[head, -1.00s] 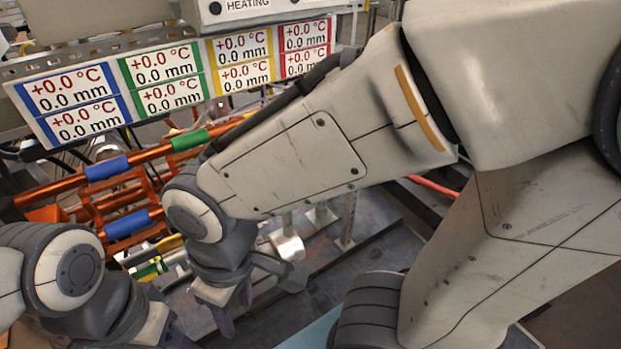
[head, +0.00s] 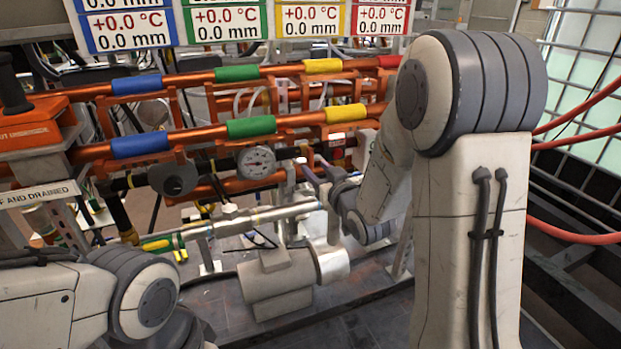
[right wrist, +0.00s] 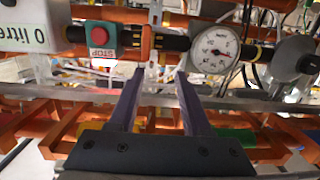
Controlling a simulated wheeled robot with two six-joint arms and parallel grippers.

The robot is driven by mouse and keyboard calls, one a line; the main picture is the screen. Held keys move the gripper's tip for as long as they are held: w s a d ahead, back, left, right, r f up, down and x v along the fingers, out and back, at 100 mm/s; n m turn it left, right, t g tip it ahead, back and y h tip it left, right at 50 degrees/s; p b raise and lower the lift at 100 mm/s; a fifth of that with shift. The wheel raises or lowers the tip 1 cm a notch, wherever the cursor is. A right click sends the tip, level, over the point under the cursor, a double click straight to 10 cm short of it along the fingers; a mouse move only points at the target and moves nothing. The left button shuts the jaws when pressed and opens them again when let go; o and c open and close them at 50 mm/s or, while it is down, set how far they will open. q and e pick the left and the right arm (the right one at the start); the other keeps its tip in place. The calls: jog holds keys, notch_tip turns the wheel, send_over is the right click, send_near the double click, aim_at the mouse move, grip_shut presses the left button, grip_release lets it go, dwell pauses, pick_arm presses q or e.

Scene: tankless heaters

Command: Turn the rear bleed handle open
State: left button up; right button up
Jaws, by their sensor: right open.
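My right gripper (head: 316,172) is at the pipework in the head view, partly side-on, with its dark purple fingers toward the black pipe. In the right wrist view its fingers (right wrist: 161,73) are apart with nothing held between them. Just beyond the fingertips is an orange bracket (right wrist: 146,42) on the black pipe, beside a red STOP button (right wrist: 100,34). I cannot make out for certain which part is the rear bleed handle. My left arm is at the lower left of the head view; its fingers are outside the picture.
A round pressure gauge (head: 257,162) sits on the black pipe; it is also right of the fingers in the right wrist view (right wrist: 214,50). Orange pipes (head: 200,135) with coloured bands run across. A grey pump motor (head: 276,283) stands below. Red hoses (head: 575,232) hang at right.

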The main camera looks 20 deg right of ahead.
aim_at(313, 153)
jog(key=shift+t, duration=0.6)
jog(key=w, duration=0.3)
jog(key=w+d+b, duration=0.1)
jog(key=w, duration=0.3)
jog(key=w+d+b, duration=0.1)
jog(key=w, duration=0.2)
jog(key=shift+w+f, duration=0.25)
jog(key=shift+f, duration=0.1)
grip_shut()
jog(key=shift+d, duration=0.15)
pick_arm(q)
notch_tip(313, 153, down, 3)
jog(key=shift+f, duration=0.2)
